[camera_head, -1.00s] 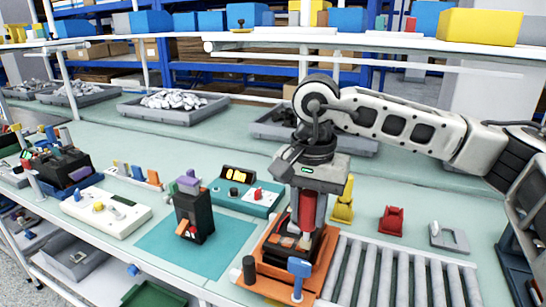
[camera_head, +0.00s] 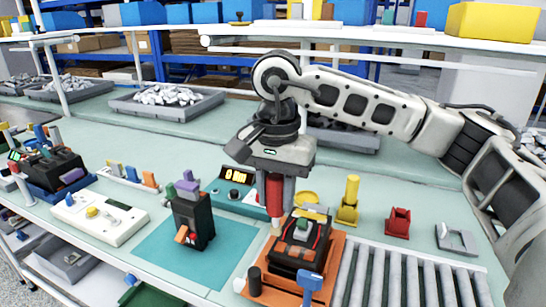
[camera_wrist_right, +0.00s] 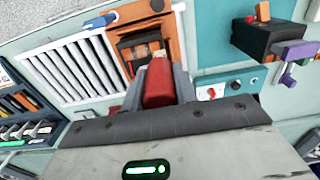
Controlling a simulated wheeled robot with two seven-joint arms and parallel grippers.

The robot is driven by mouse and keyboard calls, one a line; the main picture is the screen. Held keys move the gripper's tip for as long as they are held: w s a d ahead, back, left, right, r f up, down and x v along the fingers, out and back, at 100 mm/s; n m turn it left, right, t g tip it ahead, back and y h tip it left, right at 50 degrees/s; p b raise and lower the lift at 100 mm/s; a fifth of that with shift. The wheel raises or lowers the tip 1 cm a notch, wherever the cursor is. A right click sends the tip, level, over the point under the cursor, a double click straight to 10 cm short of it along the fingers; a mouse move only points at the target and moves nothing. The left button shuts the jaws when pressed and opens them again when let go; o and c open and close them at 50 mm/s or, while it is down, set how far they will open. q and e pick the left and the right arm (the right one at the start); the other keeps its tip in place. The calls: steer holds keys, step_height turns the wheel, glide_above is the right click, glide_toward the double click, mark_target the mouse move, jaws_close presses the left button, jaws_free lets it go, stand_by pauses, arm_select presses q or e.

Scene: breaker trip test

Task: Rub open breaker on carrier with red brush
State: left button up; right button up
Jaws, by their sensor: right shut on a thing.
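The breaker also shows in the right wrist view (camera_wrist_right: 135,46), partly hidden behind the brush. My right gripper (camera_head: 274,196) points down and is shut on the red brush (camera_head: 274,194), which also shows between the fingers in the right wrist view (camera_wrist_right: 158,84). The brush is beside the breaker's back left edge; I cannot tell if it touches. My left gripper is not in view.
A black breaker (camera_head: 190,218) with purple and orange parts stands on the teal mat (camera_head: 228,242). Behind it is a teal test panel (camera_head: 222,191). A yellow fixture (camera_head: 348,203) and a red fixture (camera_head: 397,222) stand behind the rollers (camera_head: 400,275). A blue knob (camera_head: 310,281) stands at the carrier's front.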

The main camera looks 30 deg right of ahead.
mark_target(276, 176)
steer(key=shift+r+p, duration=1.5)
steer(key=shift+r, duration=1.15)
